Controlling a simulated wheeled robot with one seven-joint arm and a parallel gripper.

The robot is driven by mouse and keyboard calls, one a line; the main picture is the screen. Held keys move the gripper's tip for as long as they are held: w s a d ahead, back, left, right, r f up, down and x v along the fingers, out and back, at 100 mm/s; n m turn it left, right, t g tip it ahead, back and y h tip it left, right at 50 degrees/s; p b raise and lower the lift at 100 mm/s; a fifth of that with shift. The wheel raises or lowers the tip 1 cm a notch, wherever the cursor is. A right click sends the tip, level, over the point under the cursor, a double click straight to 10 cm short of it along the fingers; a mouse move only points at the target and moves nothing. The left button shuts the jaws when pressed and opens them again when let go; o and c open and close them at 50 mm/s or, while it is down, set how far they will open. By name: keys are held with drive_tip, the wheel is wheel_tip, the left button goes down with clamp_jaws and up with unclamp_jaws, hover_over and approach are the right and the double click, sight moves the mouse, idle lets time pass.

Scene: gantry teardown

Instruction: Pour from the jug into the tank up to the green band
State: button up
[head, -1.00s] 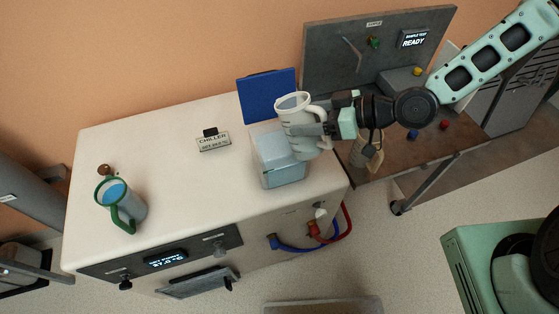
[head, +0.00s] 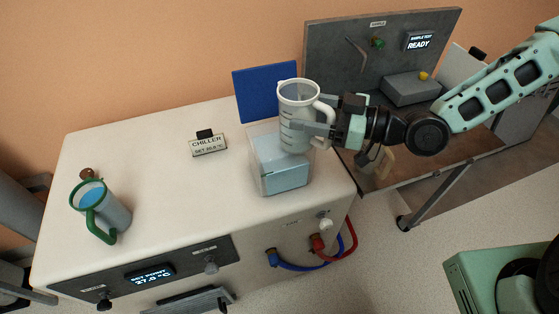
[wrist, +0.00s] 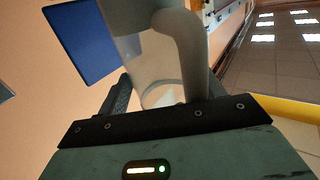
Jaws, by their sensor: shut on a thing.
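My gripper (head: 328,120) is shut on a pale jug (head: 298,112) with a white rim and handle. The jug is held nearly upright, and its lower part overlaps the back right of the tank in the head view; whether it touches cannot be told. In the wrist view the jug (wrist: 145,50) and its handle stand between the fingers. The tank (head: 283,178) is a clear open box holding pale blue liquid, at the right end of the white chiller top. No stream of liquid shows.
A second jug (head: 98,210) with a green rim and handle, holding blue liquid, stands at the chiller's left. A CHILLER sign (head: 209,146) and a raised blue lid (head: 268,95) are near the tank. Hoses (head: 335,250) hang at the right.

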sight(313, 92)
drive_tip(key=shift+r, duration=0.15)
drive_tip(key=shift+r+p, duration=1.55)
drive_tip(key=shift+r, duration=0.35)
